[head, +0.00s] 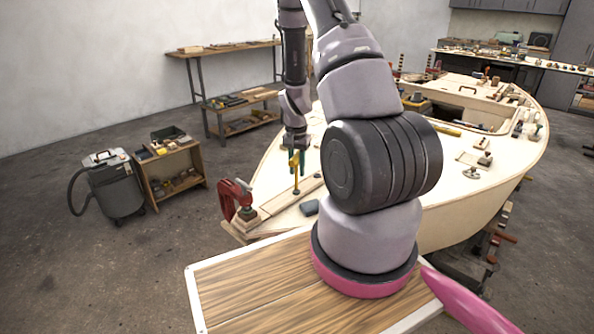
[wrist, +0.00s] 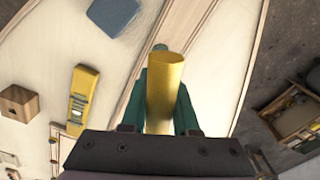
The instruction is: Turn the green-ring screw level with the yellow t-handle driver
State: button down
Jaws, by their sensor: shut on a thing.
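The yellow t-handle driver (head: 296,172) hangs upright from my gripper (head: 299,163) in the head view, its shaft pointing down over the pale plywood deck. In the wrist view the driver's yellow handle (wrist: 165,85) sits between the two green fingers of my gripper (wrist: 162,100), which are shut on it. The driver's tip is hidden in the wrist view. In the head view it is close to the deck, but I cannot tell whether it touches anything. The green-ring screw cannot be made out in either view.
A red clamp (head: 235,196) stands at the hull's near left corner. A blue-grey block (head: 309,207) lies on the deck. The wrist view shows a yellow level (wrist: 83,98) and a wooden block (wrist: 19,103). A vacuum (head: 114,180) stands on the floor at left.

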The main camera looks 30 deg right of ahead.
jog(key=n, duration=1.1)
jog(key=shift+w+a, duration=0.1)
jog(key=shift+a, duration=0.1)
jog(key=n, duration=0.4)
jog(key=shift+a+y, duration=0.1)
jog(key=shift+y, duration=0.2)
